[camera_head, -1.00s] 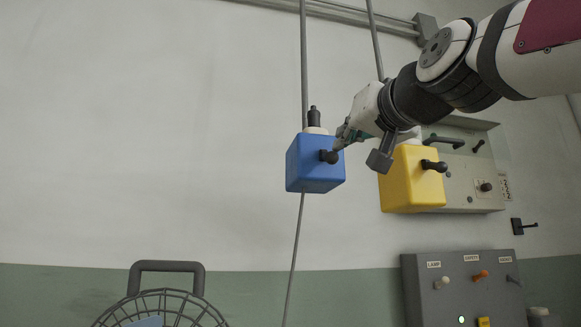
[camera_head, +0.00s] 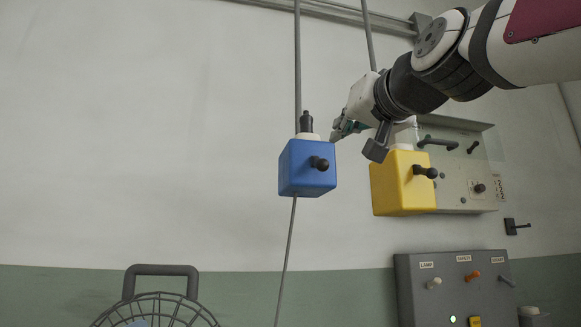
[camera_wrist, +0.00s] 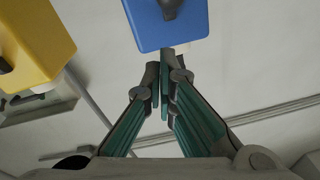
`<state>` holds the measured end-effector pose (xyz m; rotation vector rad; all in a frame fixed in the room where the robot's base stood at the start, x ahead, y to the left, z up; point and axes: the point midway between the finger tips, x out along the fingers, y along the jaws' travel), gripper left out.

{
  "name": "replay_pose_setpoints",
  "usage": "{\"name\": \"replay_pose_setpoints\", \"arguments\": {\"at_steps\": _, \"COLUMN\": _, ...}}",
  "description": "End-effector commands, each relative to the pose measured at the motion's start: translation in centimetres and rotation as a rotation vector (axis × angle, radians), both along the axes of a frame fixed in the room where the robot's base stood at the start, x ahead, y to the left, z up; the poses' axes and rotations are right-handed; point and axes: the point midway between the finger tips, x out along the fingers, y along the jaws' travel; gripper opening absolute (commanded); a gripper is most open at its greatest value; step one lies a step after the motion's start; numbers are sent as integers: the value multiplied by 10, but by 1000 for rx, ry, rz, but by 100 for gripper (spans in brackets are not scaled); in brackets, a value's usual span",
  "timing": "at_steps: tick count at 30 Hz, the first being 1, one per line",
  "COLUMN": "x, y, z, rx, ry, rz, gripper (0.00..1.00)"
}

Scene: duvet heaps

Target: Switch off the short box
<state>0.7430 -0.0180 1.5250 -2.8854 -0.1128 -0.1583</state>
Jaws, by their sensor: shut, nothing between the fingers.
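A blue box (camera_head: 298,180) with a black lever (camera_head: 319,163) on its front hangs on the wall at the centre of the head view. A slightly larger yellow box (camera_head: 390,190) with its own black lever (camera_head: 428,172) is to its right. My gripper (camera_head: 337,131) is beside the blue box's upper right edge, above its lever and apart from it. In the wrist view the gripper (camera_wrist: 164,75) is shut and empty, its tips near the blue box (camera_wrist: 170,28). The yellow box (camera_wrist: 35,40) shows at the upper left there. Whether fingers touch the blue box is unclear.
A grey control panel (camera_head: 450,290) with labelled switches and a lit lamp is at the lower right. A wall panel (camera_head: 478,165) is behind the yellow box. Wall left of the blue box is clear.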

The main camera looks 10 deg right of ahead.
Motion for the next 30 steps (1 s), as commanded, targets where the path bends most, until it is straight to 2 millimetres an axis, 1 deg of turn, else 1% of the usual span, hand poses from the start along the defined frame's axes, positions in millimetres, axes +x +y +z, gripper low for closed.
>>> {"name": "replay_pose_setpoints", "arguments": {"at_steps": 1, "x": -2, "y": 0, "z": 12, "rx": 0, "ry": 0, "rz": 0, "gripper": 0}}
{"name": "replay_pose_setpoints", "arguments": {"at_steps": 2, "x": -7, "y": 0, "z": 12, "rx": 0, "ry": -2, "rz": 0, "gripper": 0}}
{"name": "replay_pose_setpoints", "arguments": {"at_steps": 3, "x": -18, "y": -1, "z": 7, "rx": 0, "ry": -3, "rz": 0, "gripper": 0}}
{"name": "replay_pose_setpoints", "arguments": {"at_steps": 9, "x": -60, "y": -4, "z": -4, "rx": 0, "ry": -2, "rz": 0, "gripper": 0}}
{"name": "replay_pose_setpoints", "arguments": {"at_steps": 12, "x": -76, "y": -5, "z": -8, "rx": -1, "ry": -2, "rz": 0, "gripper": 0}}
{"name": "replay_pose_setpoints", "arguments": {"at_steps": 15, "x": -88, "y": -5, "z": -11, "rx": -1, "ry": 0, "rz": 1, "gripper": 0}}
{"name": "replay_pose_setpoints", "arguments": {"at_steps": 18, "x": -95, "y": -6, "z": -12, "rx": 0, "ry": 0, "rz": 1, "gripper": 0}}
{"name": "replay_pose_setpoints", "arguments": {"at_steps": 21, "x": -98, "y": -6, "z": -13, "rx": 0, "ry": 1, "rz": 0, "gripper": 0}}
{"name": "replay_pose_setpoints", "arguments": {"at_steps": 30, "x": -99, "y": -6, "z": -13, "rx": 0, "ry": 1, "rz": 0, "gripper": 0}}
